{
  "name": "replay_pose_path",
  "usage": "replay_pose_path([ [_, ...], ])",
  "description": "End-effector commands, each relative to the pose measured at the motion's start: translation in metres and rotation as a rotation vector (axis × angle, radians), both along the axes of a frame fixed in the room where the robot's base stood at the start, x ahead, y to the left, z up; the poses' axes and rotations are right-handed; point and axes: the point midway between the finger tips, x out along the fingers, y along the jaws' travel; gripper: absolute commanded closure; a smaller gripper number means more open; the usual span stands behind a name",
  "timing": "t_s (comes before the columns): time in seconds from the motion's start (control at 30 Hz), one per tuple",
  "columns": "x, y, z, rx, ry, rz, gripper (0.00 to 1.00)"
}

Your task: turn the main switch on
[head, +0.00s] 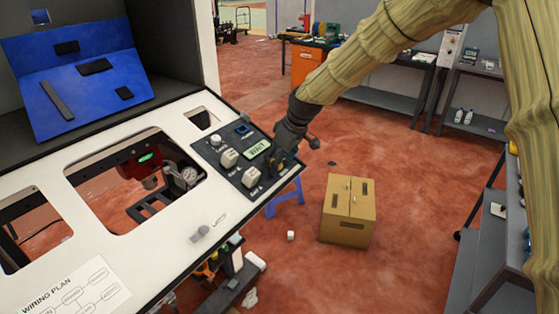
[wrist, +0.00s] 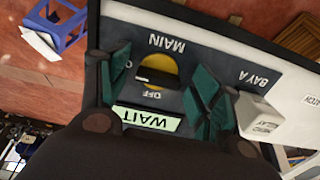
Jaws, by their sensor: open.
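The main switch (wrist: 172,66) shows in the wrist view as a yellow disc with a dark bar handle, under the word MAIN. OFF is printed beside the disc. Another label at its left is mostly hidden by a finger, and I cannot tell which mark the handle points at. My gripper (wrist: 161,84) is open, with one green finger on each side of the disc. Contact with the handle cannot be made out. In the head view my gripper (head: 284,160) is over the right end of the dark control panel (head: 230,187) and hides the switch.
A WAIT display (wrist: 147,119) sits beside the switch, and a white BAY A block (wrist: 259,116) is close to the right finger. In the head view a cardboard box (head: 347,222) and a blue stool (head: 285,203) stand on the floor beyond the panel.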

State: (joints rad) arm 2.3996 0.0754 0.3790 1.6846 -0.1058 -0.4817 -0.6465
Motion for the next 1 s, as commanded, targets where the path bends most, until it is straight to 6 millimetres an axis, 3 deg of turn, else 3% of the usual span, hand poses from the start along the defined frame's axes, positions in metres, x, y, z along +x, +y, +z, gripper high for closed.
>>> replay_pose_path([
  [0.17,-0.001,-0.004,0.012,0.001,-0.003,-0.001,0.36],
  [0.7,-0.022,-0.031,0.094,0.0,-0.001,0.0,0.36],
  [1.0,-0.027,-0.037,0.11,0.0,0.002,-0.001,0.36],
])
